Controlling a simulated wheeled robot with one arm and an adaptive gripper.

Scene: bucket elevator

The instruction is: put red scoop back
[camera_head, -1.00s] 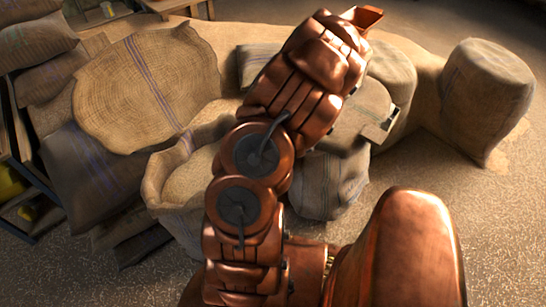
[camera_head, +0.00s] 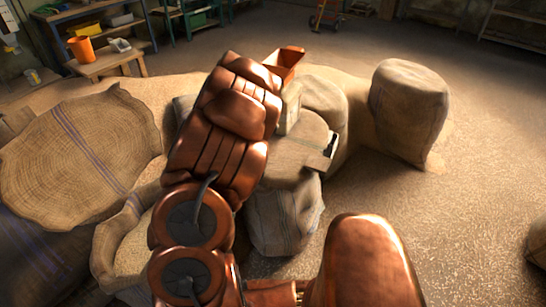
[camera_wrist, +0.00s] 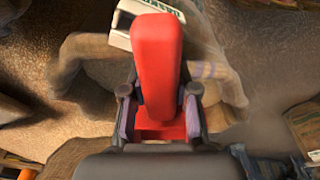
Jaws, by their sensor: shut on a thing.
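In the wrist view, my gripper (camera_wrist: 160,112) has its two dark fingers on either side of the red scoop (camera_wrist: 157,60) and is shut on it. The scoop's red body runs up the middle of that view. In the head view, the orange-red scoop (camera_head: 285,62) shows beyond the end of my copper arm, above the sacks. My arm hides the fingers there.
Burlap sacks stand at the left (camera_head: 75,150), middle (camera_head: 285,215) and right (camera_head: 408,110). A flat-topped object (camera_head: 295,160) lies on the middle sacks. A wooden bench (camera_head: 105,62) with an orange bucket (camera_head: 81,49) stands back left. The floor at right is open.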

